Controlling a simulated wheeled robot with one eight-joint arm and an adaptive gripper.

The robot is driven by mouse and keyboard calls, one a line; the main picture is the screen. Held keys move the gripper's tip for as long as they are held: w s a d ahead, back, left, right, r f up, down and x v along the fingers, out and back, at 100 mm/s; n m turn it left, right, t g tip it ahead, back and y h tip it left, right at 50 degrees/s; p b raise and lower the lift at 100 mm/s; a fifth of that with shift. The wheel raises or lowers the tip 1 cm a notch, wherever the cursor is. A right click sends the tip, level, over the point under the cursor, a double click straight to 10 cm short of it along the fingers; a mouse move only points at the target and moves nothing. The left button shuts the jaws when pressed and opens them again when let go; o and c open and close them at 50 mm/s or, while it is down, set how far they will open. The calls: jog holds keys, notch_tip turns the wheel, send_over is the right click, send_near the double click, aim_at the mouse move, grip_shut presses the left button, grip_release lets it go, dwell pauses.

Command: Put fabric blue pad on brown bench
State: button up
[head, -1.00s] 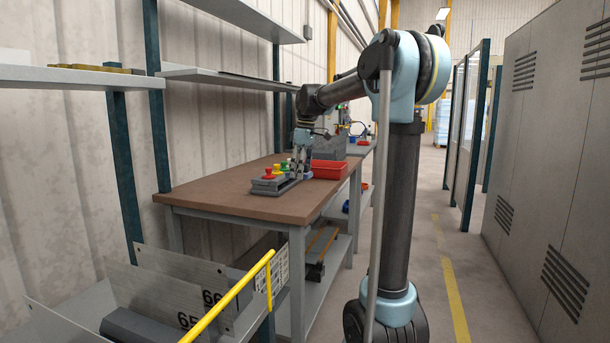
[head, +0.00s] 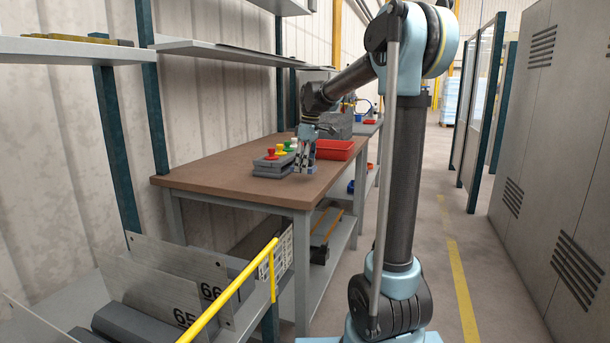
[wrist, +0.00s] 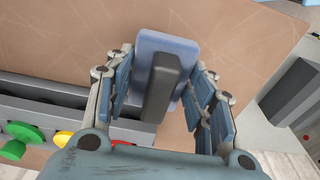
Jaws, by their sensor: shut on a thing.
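My gripper (head: 303,168) is low over the brown bench (head: 215,181), at the right end of a grey block with coloured knobs. In the wrist view my gripper (wrist: 160,75) has its fingers on both sides of the fabric blue pad (wrist: 168,42), which has a dark grey grip bar on top. The fingers are shut on the pad. Brown bench top (wrist: 60,40) shows around and beneath it. I cannot tell whether the pad touches the bench. In the head view the pad is mostly hidden by the fingers.
The grey block (head: 268,165) with red, yellow and green knobs stands close beside my gripper. A red bin (head: 335,150) and a grey box are behind. A shelf (head: 220,52) hangs above the bench. The bench's front left is clear.

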jog(key=shift+f, duration=1.8)
jog(key=o, duration=1.1)
jog(key=r, duration=0.4)
jog(key=d+r, duration=0.1)
jog(key=r, duration=0.7)
jog(key=shift+s+d, duration=0.25)
jog(key=shift+s, duration=0.1)
jog(key=s+d+f+m, duration=0.4)
jog(key=s+f, duration=0.5)
jog(key=s, duration=0.3)
jog(key=s+d+f+m+t+h, duration=0.1)
jog(key=s+d+f+m, duration=0.4)
jog(key=s+f, duration=0.5)
jog(key=s+d+f+m, duration=0.4)
jog(key=s+f, duration=0.6)
jog(key=s, duration=0.3)
jog(key=shift+s+d+t, duration=0.3)
jog(key=shift+s+d, duration=0.05)
jog(key=shift+d, duration=0.25)
